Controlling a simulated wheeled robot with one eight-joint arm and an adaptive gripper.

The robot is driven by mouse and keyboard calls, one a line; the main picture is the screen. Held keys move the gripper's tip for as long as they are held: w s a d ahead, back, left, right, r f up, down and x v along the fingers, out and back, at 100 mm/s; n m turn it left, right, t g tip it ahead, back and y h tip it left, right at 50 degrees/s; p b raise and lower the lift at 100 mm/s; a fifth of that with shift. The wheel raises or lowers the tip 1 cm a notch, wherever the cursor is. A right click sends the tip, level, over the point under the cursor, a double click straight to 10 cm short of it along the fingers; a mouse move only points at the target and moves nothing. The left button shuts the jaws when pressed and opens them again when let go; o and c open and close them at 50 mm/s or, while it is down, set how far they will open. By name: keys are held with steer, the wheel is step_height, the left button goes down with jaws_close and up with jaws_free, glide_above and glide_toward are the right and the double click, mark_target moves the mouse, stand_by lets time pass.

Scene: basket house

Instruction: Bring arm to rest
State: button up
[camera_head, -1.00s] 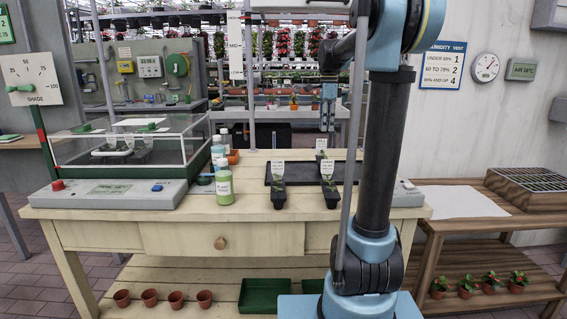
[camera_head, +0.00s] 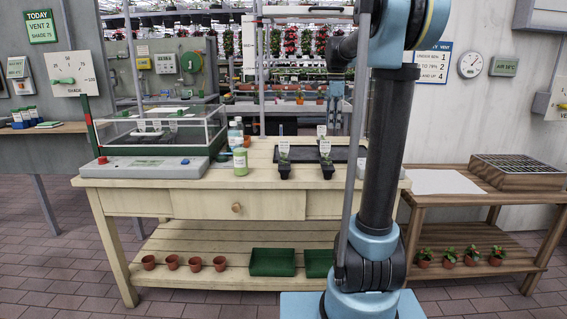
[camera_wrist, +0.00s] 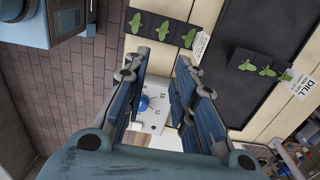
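My arm stands at the right of centre in the head view, upper part bent over toward the bench. A white plate with a blue knob (camera_wrist: 143,103) shows in the gap, apparently beyond the fingers.
The wooden bench (camera_head: 205,204) carries a clear-lidded propagator (camera_head: 150,165), a green-labelled bottle (camera_head: 240,162) and two dark seedling strips (camera_head: 285,172) by a black tray. A side table (camera_head: 440,199) stands right. Tiled floor is open in front.

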steer(key=s+f+n, duration=0.6)
steer(key=s+f, duration=0.2)
steer(key=s, duration=0.4)
steer(key=s+f+n+t, duration=0.1)
steer(key=s+f+n, duration=0.5)
steer(key=s+f, duration=0.3)
steer(key=s+f+n+t, duration=0.1)
steer(key=s+f+n, duration=0.5)
steer(key=s, duration=0.8)
step_height(320, 180, down, 3)
steer(key=shift+s+f, duration=0.1)
steer(key=shift+s, duration=0.2)
steer(key=shift+w+f, duration=0.15)
steer(key=shift+w, duration=0.3)
